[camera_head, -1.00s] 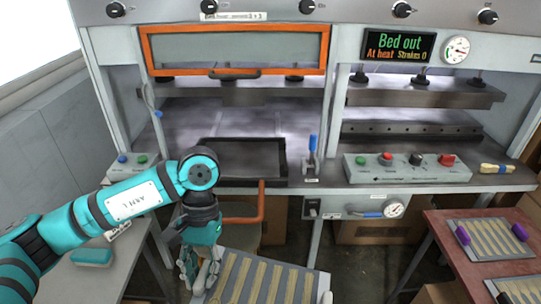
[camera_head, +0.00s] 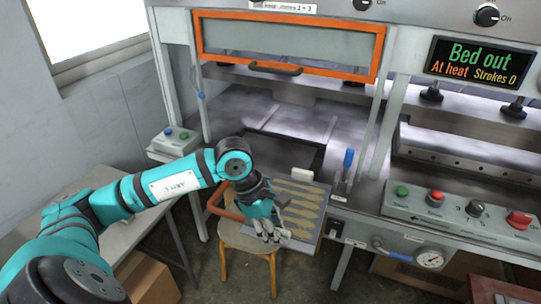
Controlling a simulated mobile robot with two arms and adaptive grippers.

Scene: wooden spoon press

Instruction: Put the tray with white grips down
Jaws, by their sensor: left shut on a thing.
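The tray with white grips (camera_head: 312,222) is a grey plate carrying several wooden spoon shapes in rows. One white grip (camera_head: 303,175) shows at its far edge; the near grip is mostly hidden by my fingers. My left gripper (camera_head: 273,233) is shut on the tray at its near left side. The tray appears in front of the press's dark bed (camera_head: 297,153) and over a wooden stool (camera_head: 235,241). I cannot tell whether it touches either one. My right gripper is not in view.
An orange-framed guard (camera_head: 285,72) is raised above the bed. A blue-topped lever (camera_head: 348,160) stands right of the tray. A button panel (camera_head: 455,212) and gauge (camera_head: 429,260) are at the right. A grey table (camera_head: 130,228) lies under my left arm.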

